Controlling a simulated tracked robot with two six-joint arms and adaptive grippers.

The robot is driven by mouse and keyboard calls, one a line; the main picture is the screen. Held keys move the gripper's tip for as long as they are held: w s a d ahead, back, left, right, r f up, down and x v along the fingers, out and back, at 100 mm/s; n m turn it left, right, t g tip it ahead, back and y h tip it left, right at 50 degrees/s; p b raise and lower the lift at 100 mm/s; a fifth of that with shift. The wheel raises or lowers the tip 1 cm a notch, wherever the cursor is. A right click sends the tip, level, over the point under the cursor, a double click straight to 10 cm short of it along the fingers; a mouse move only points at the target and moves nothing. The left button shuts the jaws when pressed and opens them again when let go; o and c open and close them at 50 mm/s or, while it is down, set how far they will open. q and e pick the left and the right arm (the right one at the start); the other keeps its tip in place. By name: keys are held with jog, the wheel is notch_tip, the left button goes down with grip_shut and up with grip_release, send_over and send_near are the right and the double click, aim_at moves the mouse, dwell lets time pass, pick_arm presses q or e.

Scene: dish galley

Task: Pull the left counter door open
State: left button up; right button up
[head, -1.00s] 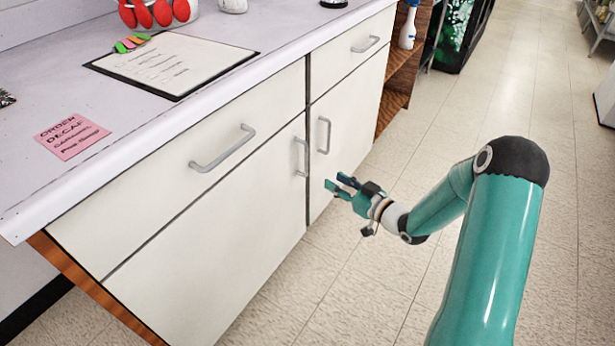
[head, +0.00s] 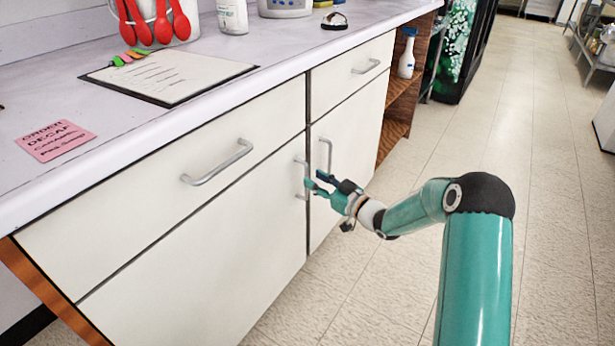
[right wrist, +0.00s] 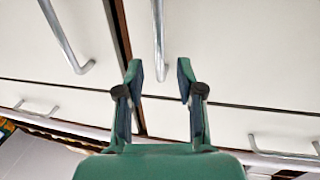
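The left counter door (head: 215,245) is white and shut flush below the wide drawer. Its vertical metal handle (head: 307,170) is at its upper right edge, partly hidden by my right gripper. My right gripper (head: 314,181) is at this handle, fingers pointing at the door. In the right wrist view, which is upside down, the open fingers (right wrist: 159,73) are apart and empty. The left door handle (right wrist: 158,40) lies ahead, lined up with the gap between them. I cannot tell whether they touch it. My left gripper is out of view.
The right door's handle (head: 326,155) stands close beside, also in the wrist view (right wrist: 66,36). Drawer handles (head: 218,163) stick out above. The countertop (head: 130,125) holds a clipboard (head: 168,76) and a pink note (head: 55,140). The tiled floor (head: 400,285) before the doors is clear.

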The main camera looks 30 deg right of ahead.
aim_at(306, 196)
jog(key=shift+w+a+b, duration=0.2)
jog(key=shift+w+a, duration=0.05)
jog(key=shift+w, duration=0.9)
jog(key=shift+w+a+b, duration=0.15)
jog(key=shift+w+a, duration=0.05)
jog(key=shift+w, duration=0.9)
grip_shut()
